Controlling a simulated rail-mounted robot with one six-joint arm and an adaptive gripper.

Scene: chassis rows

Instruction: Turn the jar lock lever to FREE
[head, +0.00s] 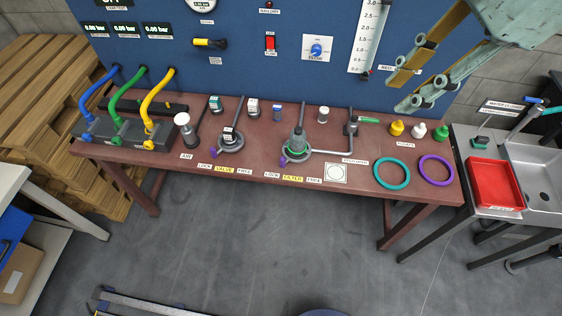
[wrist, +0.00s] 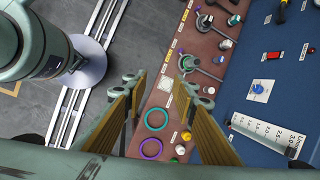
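No label reading "jar" is legible. Two round grey fixtures with purple-tipped levers stand on the red-brown bench. One fixture (head: 298,150) is behind the labels LOCK, FILTER, FREE; its purple lever tip (head: 283,160) points left, near the LOCK label (head: 272,174). The other fixture (head: 231,144) is behind LOCK, VALVE, FREE; its purple tip (head: 213,153) is also on the LOCK side. In the wrist view the purple tips (wrist: 183,51) look small and distant. My gripper (head: 402,92) is open and empty, high above the bench's right end; its fingers also show in the wrist view (wrist: 160,110).
A teal ring (head: 392,187) and a purple ring (head: 452,181) lie at the bench's right. A bent grey pipe (head: 349,145) stands right of the filter fixture. Hoses (head: 158,92) are at the left. A blue panel (head: 340,85) rises behind. A sink (head: 541,180) is at right.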

